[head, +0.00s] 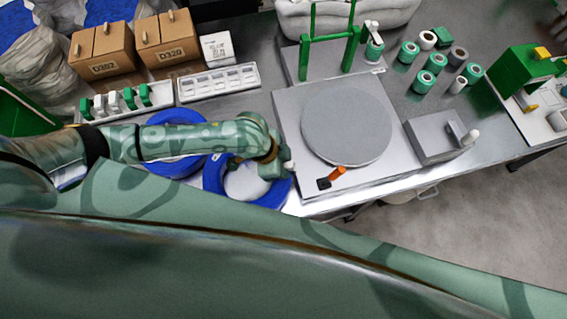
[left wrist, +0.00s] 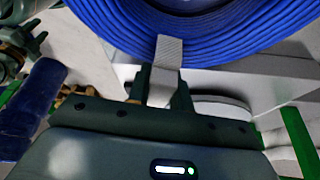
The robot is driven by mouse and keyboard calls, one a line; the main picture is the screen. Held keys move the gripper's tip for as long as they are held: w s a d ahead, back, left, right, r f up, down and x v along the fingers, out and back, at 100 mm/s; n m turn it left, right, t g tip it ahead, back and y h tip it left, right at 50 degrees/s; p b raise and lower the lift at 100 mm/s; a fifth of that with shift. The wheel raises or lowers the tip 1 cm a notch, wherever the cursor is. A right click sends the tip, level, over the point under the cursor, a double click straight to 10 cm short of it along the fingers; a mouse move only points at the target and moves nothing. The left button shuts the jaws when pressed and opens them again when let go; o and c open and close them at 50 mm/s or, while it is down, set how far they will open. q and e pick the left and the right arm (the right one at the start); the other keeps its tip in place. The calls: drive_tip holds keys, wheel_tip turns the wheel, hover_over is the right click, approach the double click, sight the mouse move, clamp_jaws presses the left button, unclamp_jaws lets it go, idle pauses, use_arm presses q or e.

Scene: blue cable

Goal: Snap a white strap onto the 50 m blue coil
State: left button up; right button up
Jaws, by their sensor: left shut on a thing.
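Two blue coils lie on the left of the bench in the head view: one (head: 172,166) mostly under my left arm, the other (head: 213,180) beside it, nearer the turntable. I cannot read which is the 50 m one. My left gripper (head: 283,163) is over the right edge of the nearer coil. In the left wrist view my left gripper (left wrist: 162,90) is shut on a white strap (left wrist: 168,52), whose free end overlaps the edge of a blue coil (left wrist: 215,25). I cannot tell whether the strap is closed around it. My right gripper is out of view.
A rack of green and white clips (head: 127,101) and cardboard boxes (head: 162,40) stand behind. A grey box (head: 433,137) and several green spools (head: 423,80) stand right.

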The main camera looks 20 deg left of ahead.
use_arm(q)
drive_tip(key=shift+f, duration=0.15)
idle(0.4)
drive_tip(key=o, duration=1.2)
drive_tip(key=shift+c, duration=0.2)
wheel_tip(320, 180, up, 7)
drive_tip(key=p, duration=0.8)
